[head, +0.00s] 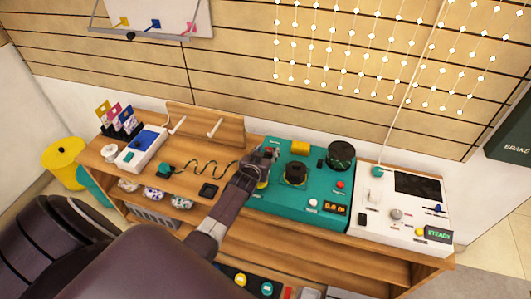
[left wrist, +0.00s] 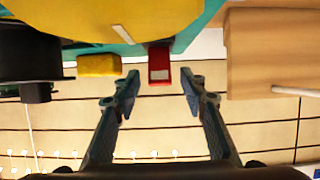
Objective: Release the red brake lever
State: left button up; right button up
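The red lever (left wrist: 160,66), with a pale patch on it, shows in the left wrist view at the edge of the teal console. In the head view the teal console (head: 332,222) stands on the wooden bench, and only a bit of red shows by my gripper. My left gripper (head: 266,156) is over the console's left back corner. In the left wrist view its fingers (left wrist: 160,97) are open, one on each side of the lever's line, with visible gaps and nothing between the tips. My right gripper is in neither view.
A white panel (head: 378,226) with a lit "STEADY" display (head: 437,234) is to the right. A wooden board (head: 207,125) with pegs is at the left.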

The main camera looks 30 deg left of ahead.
pick_arm(q)
jog(key=shift+v, duration=6)
jog(key=shift+f, duration=0.15)
